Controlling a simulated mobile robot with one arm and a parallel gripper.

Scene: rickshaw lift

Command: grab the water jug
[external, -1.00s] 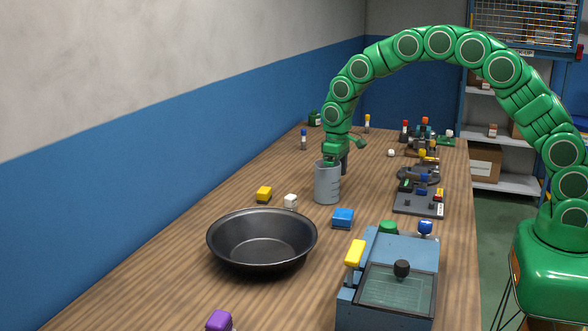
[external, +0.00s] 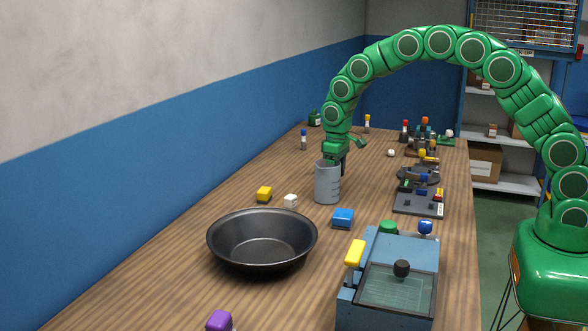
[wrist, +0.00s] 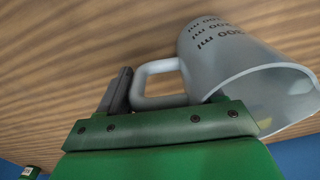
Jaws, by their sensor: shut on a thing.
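The water jug (external: 327,184) is a grey measuring jug standing upright on the wooden table, just right of the middle of the external view. In the wrist view the jug (wrist: 235,70) shows ml markings, a loop handle and part of its open mouth. My green gripper (external: 338,163) reaches down from above at the jug's rim on the handle side. It is shut on the jug. One dark finger (wrist: 118,92) shows outside, beside the handle; the other finger is hidden, so exactly which part is pinched is unclear.
A blue glass-lidded box (external: 395,280) is at front right. A grey board (external: 418,203) lies to the right. The table's left rear is mostly clear.

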